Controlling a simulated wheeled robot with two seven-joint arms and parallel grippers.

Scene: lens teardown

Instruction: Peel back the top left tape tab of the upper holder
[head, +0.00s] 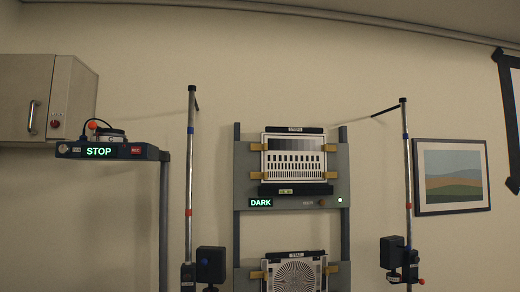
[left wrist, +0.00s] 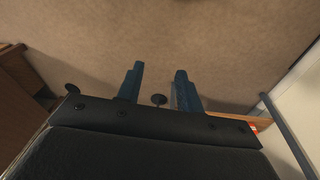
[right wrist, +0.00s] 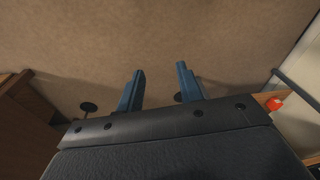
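The upper holder (head: 242,190) is a grey board on two posts, with a striped test chart (head: 295,146) held on it. Yellow tape tabs sit at the chart's corners; the top left tab (head: 256,147) lies across the chart's left edge and looks flat. My left gripper (left wrist: 159,78) shows in the left wrist view with two blue fingers apart and nothing between them. My right gripper (right wrist: 160,75) shows in the right wrist view, also with fingers apart and empty. Neither gripper is in the head view, and both wrist views face the floor, away from the holder.
A lower holder with a round star chart (head: 295,276) stands below. Poles (head: 189,150) and (head: 407,160) with dark boxes flank the holders. A shelf with a STOP display (head: 99,151) and a wall cabinet (head: 65,95) are at left. A DARK display (head: 261,202) sits under the upper chart.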

